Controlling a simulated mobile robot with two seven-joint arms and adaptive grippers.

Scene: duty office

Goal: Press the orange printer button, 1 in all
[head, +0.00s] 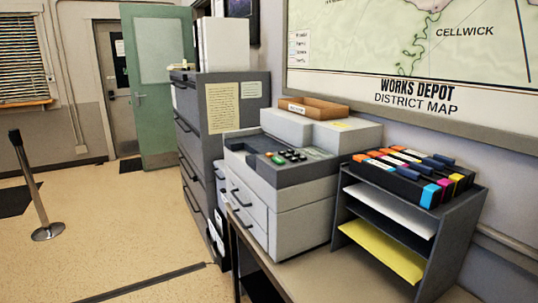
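The printer (303,212) is a grey and white machine standing on a table near the middle of the head view. Its dark control panel on top holds several small dark keys (291,154), a green button (277,160) and a small orange-red button (268,154) at the left end of the keys. The buttons are small in this view, and I cannot tell whether any is pressed in. Neither of my grippers shows in the head view.
The table (290,282) carries a dark shelf rack (462,215) with papers and coloured cartridges (431,193), right of the printer. A tray (312,108) sits on the printer's back. A filing cabinet (190,150) stands behind left. A post (32,190) stands on open floor at left.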

